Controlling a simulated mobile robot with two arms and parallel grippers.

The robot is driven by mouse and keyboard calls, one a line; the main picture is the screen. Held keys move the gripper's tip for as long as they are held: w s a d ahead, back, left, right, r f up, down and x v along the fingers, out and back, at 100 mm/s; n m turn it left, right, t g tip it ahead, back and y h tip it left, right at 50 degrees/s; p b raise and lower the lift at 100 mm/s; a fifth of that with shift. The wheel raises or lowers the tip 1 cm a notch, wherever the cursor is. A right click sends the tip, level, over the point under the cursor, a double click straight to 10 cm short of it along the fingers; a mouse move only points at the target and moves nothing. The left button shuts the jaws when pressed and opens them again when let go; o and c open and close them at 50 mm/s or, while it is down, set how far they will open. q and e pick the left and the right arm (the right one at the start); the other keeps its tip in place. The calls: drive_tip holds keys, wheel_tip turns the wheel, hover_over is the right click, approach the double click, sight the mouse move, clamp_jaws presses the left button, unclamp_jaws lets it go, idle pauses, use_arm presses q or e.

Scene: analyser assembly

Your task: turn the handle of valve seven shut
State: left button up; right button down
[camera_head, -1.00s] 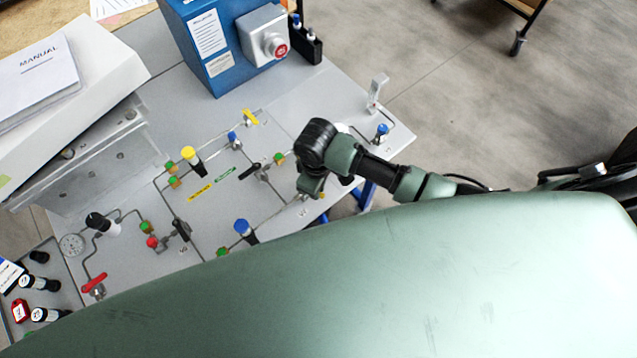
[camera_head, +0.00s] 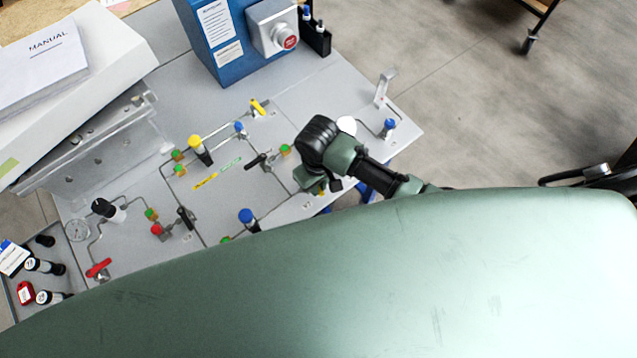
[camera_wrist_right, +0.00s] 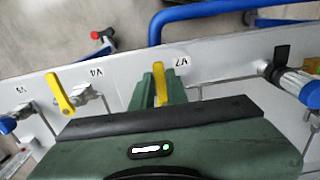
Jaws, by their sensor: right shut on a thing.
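Valve seven has a yellow handle (camera_wrist_right: 159,82), beside the upside-down label V7 (camera_wrist_right: 181,63) in the right wrist view. My right gripper (camera_wrist_right: 157,90) is shut on this handle, with a green finger right against it. The handle's lower part and the valve body are hidden by the gripper. In the head view my right gripper (camera_head: 312,184) reaches down at the front right edge of the grey panel (camera_head: 300,90); the handle cannot be made out clearly there. My left gripper is not in view.
In the wrist view, another yellow handle (camera_wrist_right: 60,93) stands left at label V4, and a blue-capped fitting (camera_wrist_right: 306,90) stands right. In the head view, a black-handled valve (camera_head: 258,160) is left of the gripper. A blue box (camera_head: 225,45) stands behind.

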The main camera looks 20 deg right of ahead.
drive_tip(key=shift+w+r, duration=0.1)
drive_tip(key=c, duration=1.4)
unclamp_jaws()
wheel_tip(320, 180, up, 8)
drive_tip(key=b, duration=0.1)
